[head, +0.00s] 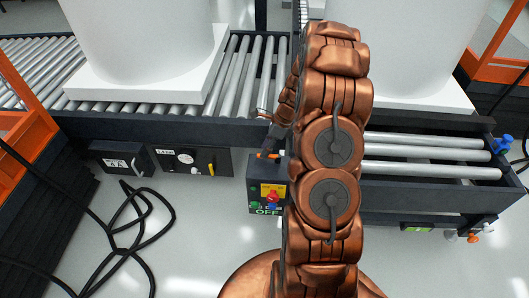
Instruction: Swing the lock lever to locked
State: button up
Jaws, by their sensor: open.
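In the head view my copper arm crosses the middle of the picture and hides what lies behind it. My gripper (270,143) shows only in part, as dark fingers at the conveyor's front rail; it is open, and I see nothing held in it. A small orange handle (268,155) lies just below the fingers, above the switch box; whether they touch it I cannot tell. A small yellow lever (211,168) stands upright on the dark panel (180,160) further left, apart from the gripper. Which of these is the lock lever I cannot tell.
A switch box (267,197) with a red knob and "OFF" hangs under the rail. White tanks (145,40) (425,45) stand on the roller conveyor (250,70). A blue knob (502,144) is at the right end. Black cables (130,225) lie on the floor at left.

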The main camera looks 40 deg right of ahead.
jog(key=shift+x, duration=0.8)
grip_shut()
